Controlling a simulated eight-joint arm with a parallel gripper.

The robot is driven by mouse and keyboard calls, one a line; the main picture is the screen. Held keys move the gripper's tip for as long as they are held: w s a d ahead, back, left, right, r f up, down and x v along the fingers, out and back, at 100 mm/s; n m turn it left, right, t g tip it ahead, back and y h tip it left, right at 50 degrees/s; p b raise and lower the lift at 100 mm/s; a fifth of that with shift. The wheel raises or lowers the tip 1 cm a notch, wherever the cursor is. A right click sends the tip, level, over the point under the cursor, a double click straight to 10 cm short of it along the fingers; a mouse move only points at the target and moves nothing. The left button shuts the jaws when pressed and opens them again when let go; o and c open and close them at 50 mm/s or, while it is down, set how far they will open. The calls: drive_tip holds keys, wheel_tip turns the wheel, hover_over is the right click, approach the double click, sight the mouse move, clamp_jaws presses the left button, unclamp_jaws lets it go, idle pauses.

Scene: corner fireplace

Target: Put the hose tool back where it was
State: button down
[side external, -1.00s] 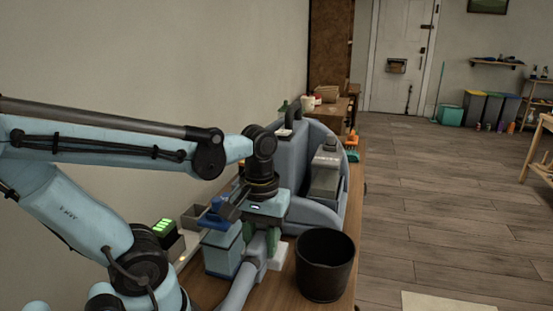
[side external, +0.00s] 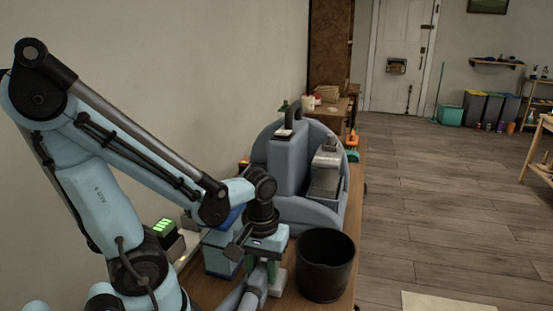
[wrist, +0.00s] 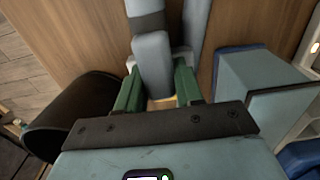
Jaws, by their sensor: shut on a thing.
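The hose tool is a grey-blue tube piece; it shows in the wrist view (wrist: 152,62) between the green fingers of my gripper (wrist: 158,92). In the side view the hose tool (side external: 256,283) sits under my gripper (side external: 262,268), which is shut on it, low over the wooden bench. A white piece (side external: 278,284) shows beside the fingers; I cannot tell whether it belongs to the tool. The tool's lower end is hidden. The grey-blue cleaning machine (side external: 283,165) stands on the bench behind my gripper.
A black bin (side external: 325,266) stands close to the right of my gripper; it also shows in the wrist view (wrist: 72,115). A light-blue box (side external: 220,257) with a dark-blue rim stands close to the left. A device with green lights (side external: 163,228) is further left.

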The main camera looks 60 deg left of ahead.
sight(262, 264)
drive_tip(key=shift+f, duration=0.35)
drive_tip(key=c, duration=0.7)
unclamp_jaws()
drive_tip(key=shift+c, duration=0.2)
drive_tip(key=shift+r, duration=0.15)
drive_tip(key=shift+r, duration=5.9)
drive_tip(key=w+d+m+t, duration=0.1)
drive_tip(key=w+m+t, duration=0.1)
drive_tip(key=w+f+m+t, duration=0.1)
drive_tip(key=w+m+t, duration=0.1)
drive_tip(key=w+m, duration=0.1)
drive_tip(key=w+d+m+t, duration=0.1)
drive_tip(key=w+m+t, duration=0.1)
drive_tip(key=m, duration=0.1)
drive_tip(key=shift+w+d+f+t, duration=0.15)
drive_tip(key=shift+d+f+t, duration=0.15)
drive_tip(key=shift+w+d+r+m+t, duration=0.1)
drive_tip(key=shift+w+m+t, duration=0.2)
drive_tip(key=shift+m, duration=0.2)
